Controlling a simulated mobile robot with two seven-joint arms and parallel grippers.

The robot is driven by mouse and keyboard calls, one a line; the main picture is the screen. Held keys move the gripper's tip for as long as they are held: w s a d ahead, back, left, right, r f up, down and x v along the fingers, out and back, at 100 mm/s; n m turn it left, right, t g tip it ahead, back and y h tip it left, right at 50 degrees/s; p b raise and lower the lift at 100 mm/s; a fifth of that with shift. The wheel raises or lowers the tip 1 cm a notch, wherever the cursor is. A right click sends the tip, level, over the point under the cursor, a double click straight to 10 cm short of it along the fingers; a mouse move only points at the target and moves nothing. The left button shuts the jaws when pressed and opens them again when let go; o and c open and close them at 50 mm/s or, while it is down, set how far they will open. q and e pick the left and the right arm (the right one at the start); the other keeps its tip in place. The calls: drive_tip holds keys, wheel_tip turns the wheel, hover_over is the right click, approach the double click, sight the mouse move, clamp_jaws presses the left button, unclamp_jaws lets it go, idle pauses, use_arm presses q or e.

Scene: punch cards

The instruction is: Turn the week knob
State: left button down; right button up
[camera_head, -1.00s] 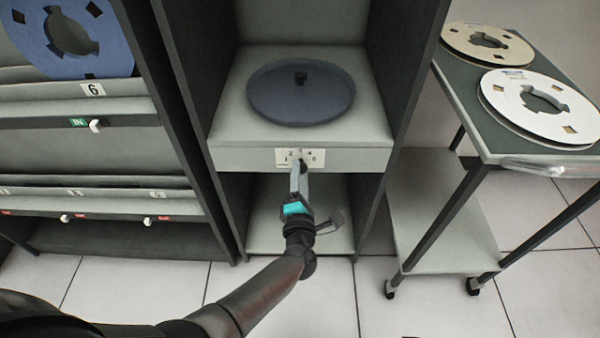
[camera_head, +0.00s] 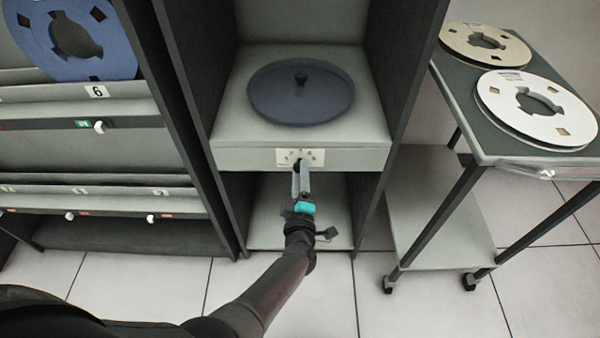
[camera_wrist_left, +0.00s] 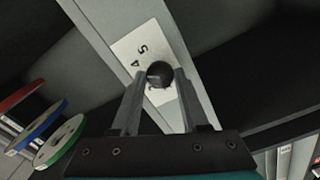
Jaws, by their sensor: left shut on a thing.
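The week knob (camera_wrist_left: 159,74) is a small dark round knob on a white numbered plate (camera_head: 300,157). The plate sits on the front edge of the grey shelf under the dark disc. In the left wrist view the plate (camera_wrist_left: 133,47) looks tilted, with the digits 5 and 4 readable. My left gripper (camera_head: 301,166) reaches up to the plate from below. In the left wrist view its two fingers (camera_wrist_left: 157,88) are closed on the sides of the knob. The fingers hide part of the plate. My right gripper is in neither view.
A dark round disc (camera_head: 300,95) lies on the shelf (camera_head: 230,125) above the plate. A cart (camera_head: 450,105) with reels stands at the right. A rack (camera_head: 80,155) with a blue reel (camera_head: 90,50) is at the left. Coloured reels (camera_wrist_left: 60,141) show in the left wrist view.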

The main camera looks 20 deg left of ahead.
use_arm(q)
drive_tip(key=shift+m, duration=0.6)
drive_tip(key=shift+c, duration=2.2)
unclamp_jaws()
drive_tip(key=shift+s, duration=0.1)
